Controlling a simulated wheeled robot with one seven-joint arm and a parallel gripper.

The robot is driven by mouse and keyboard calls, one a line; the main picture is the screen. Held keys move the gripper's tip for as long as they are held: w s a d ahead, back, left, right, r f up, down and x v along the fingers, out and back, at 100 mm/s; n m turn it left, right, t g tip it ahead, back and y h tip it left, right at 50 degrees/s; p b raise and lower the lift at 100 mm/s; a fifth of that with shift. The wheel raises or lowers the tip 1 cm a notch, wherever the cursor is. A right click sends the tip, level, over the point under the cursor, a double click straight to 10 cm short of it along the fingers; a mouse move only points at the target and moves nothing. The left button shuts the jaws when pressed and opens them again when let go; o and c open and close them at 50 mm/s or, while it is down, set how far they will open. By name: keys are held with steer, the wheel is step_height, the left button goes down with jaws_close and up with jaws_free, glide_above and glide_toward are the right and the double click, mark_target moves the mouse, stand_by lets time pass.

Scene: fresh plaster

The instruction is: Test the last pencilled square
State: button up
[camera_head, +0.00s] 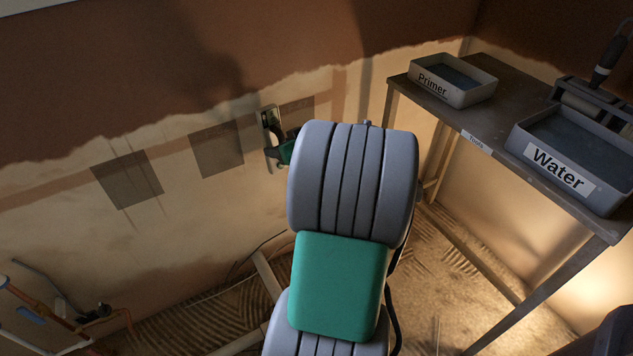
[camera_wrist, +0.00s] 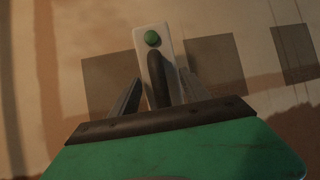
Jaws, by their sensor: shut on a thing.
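Three dark squares show on the pale plaster wall: a left one (camera_head: 127,178), a middle one (camera_head: 216,148) and a right one (camera_head: 298,112), partly hidden by my arm. My gripper (camera_head: 274,150) is shut on the dark handle of a pale, flat tool (camera_head: 268,117). In the wrist view the tool (camera_wrist: 170,42) carries a round green spot (camera_wrist: 152,38), and my gripper's fingers (camera_wrist: 158,88) sit either side of the handle. The tool lies between two squares, at the edge of the right one as the head view sees it. I cannot tell whether it touches the wall.
At right a bench (camera_head: 505,150) carries a grey tray marked Primer (camera_head: 470,97), a tray marked Water (camera_head: 600,196) and a holder with a dark-handled tool (camera_head: 607,60). Pipes (camera_head: 60,318) stand at lower left. Dark brown wet-looking plaster covers the upper wall.

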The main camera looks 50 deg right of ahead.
steer(key=s+d+f+m+t+h+b, duration=0.15)
steer(key=s+d+f+b, duration=0.25)
steer(key=d, duration=0.4)
steer(key=shift+h, duration=0.25)
steer(key=w, duration=0.1)
steer(key=w+d+p, duration=0.1)
steer(key=w, duration=0.1)
steer(key=shift+w+d, duration=0.4)
steer(key=shift+w+d, duration=0.2)
steer(key=shift+w, duration=0.4)
stand_by(0.4)
